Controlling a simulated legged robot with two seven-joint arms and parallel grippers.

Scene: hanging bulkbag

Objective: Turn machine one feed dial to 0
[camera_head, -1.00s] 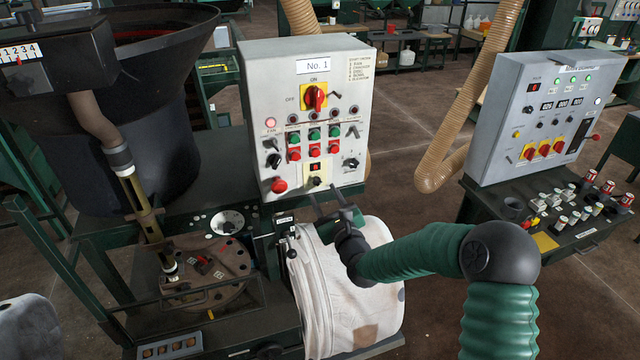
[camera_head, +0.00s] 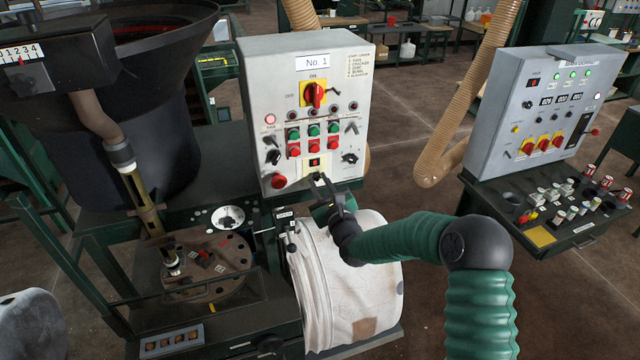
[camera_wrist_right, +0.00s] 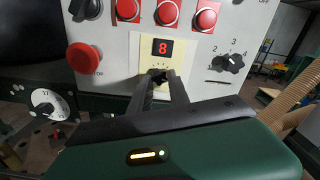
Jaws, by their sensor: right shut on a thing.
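Machine one's control panel (camera_head: 262,85) is a light grey box with a "No. 1" label. A small black dial (camera_wrist_right: 160,76) sits on a cream plate (camera_wrist_right: 139,50) low on the panel. Above the dial, a red display (camera_wrist_right: 163,47) reads 8; it is too small to read in the head view (camera_head: 315,162). My right gripper (camera_head: 322,180) reaches the panel's lower edge with its fingers shut on the dial. In the right wrist view the fingertips (camera_wrist_right: 158,80) sit on both sides of it and partly hide it. My left gripper is not in view.
A red mushroom button (camera_wrist_right: 84,58) lies left of the dial and a numbered black selector (camera_wrist_right: 230,63) lies right. Red push buttons (camera_wrist_right: 168,13) are above. A white bulk bag (camera_head: 345,290) lies below my right forearm. A second panel (camera_head: 500,110) stands to the right.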

